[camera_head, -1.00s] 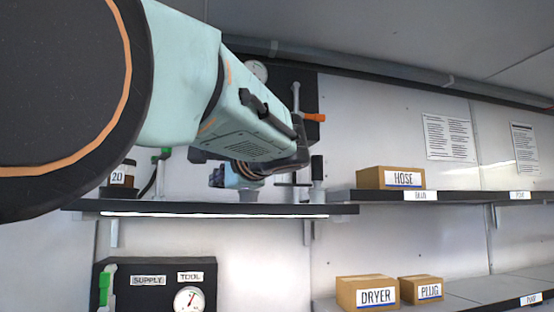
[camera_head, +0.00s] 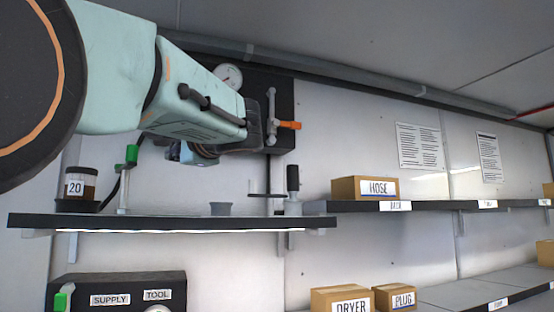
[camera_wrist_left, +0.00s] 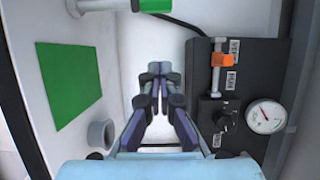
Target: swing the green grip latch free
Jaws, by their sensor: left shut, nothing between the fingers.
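A green grip (camera_head: 132,155) tops a thin post on the dark shelf, left of my gripper in the head view. A green grip on a pale rod also shows at the top edge of the left wrist view (camera_wrist_left: 155,5). A second green handle (camera_head: 61,302) sits on the SUPPLY box below; I cannot tell which one is the latch. My left gripper (camera_wrist_left: 158,72) is shut and empty, its fingertips apart from the green grip. In the head view the gripper (camera_head: 193,155) is partly hidden by my own arm. My right gripper is in neither view.
A dark panel with a gauge (camera_head: 228,76) and orange lever (camera_head: 288,125) stands behind my arm. The shelf (camera_head: 180,223) holds a jar marked 20 (camera_head: 78,187), a grey cup (camera_head: 220,209) and a black-handled tool (camera_head: 293,180). Boxes sit on shelves at right.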

